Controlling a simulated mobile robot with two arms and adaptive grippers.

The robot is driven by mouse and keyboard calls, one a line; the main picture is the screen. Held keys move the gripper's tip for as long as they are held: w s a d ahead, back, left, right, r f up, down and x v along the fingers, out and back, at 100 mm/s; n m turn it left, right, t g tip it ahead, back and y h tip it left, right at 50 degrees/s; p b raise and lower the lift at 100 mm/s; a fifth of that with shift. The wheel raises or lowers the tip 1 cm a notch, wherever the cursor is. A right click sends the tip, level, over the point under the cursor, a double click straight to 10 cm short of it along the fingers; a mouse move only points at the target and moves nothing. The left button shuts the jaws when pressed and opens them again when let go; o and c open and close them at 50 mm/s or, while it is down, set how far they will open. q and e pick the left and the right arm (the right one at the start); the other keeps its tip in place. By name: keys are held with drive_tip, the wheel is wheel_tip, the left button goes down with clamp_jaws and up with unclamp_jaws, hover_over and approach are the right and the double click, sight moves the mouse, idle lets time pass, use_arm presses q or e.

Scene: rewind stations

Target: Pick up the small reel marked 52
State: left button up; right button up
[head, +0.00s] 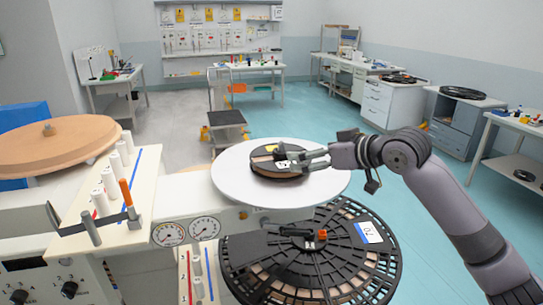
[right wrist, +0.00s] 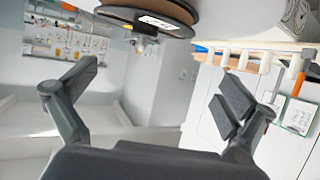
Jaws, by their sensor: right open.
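A small dark reel with a tan-brown part (head: 264,165) lies on a white round plate (head: 235,187) in the middle of the head view. A small white label shows on its rim in the right wrist view (right wrist: 158,22), too small to read. My right gripper (head: 285,158) comes in from the right, its fingertips overlapping the reel's top in the head view. In the right wrist view my right gripper (right wrist: 160,88) is open, with nothing between its fingers; the reel is at the top edge, beyond them. My left gripper is not in view.
A large black reel (head: 340,270), its label seeming to read 70, lies in front of the plate. White pegs and an orange-handled lever (head: 126,192) stand on the left panel. A wide tan disc (head: 60,150) is far left.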

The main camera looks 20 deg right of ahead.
sight(264, 154)
drive_tip(key=p+x, duration=0.1)
drive_tip(key=x, duration=0.1)
drive_tip(key=p+x, duration=0.1)
drive_tip(key=x, duration=0.2)
drive_tip(key=shift+w+a+r, duration=0.1)
drive_tip(key=shift+w+a, duration=0.1)
drive_tip(key=shift+a, duration=0.15)
drive_tip(key=p+x, duration=0.1)
drive_tip(key=x, duration=0.3)
drive_tip(key=shift+w+f, duration=0.2)
drive_tip(key=shift+w, duration=0.15)
drive_tip(key=shift+w+a+f+p, duration=0.1)
drive_tip(key=shift+w+a+p, duration=0.05)
drive_tip(key=shift+w+p, duration=0.15)
drive_tip(key=shift+w+a+p, duration=0.15)
drive_tip(key=shift+w+p, duration=0.1)
drive_tip(key=shift+p, duration=0.1)
drive_tip(key=p+x, duration=0.1)
drive_tip(key=x, duration=0.2)
drive_tip(key=shift+w+a+f, duration=0.15)
drive_tip(key=shift+w+a, duration=0.05)
drive_tip(key=shift+w, duration=0.05)
drive_tip(key=shift+w+a+f, duration=0.15)
drive_tip(key=shift+w+f, duration=0.1)
drive_tip(key=shift+w, duration=0.05)
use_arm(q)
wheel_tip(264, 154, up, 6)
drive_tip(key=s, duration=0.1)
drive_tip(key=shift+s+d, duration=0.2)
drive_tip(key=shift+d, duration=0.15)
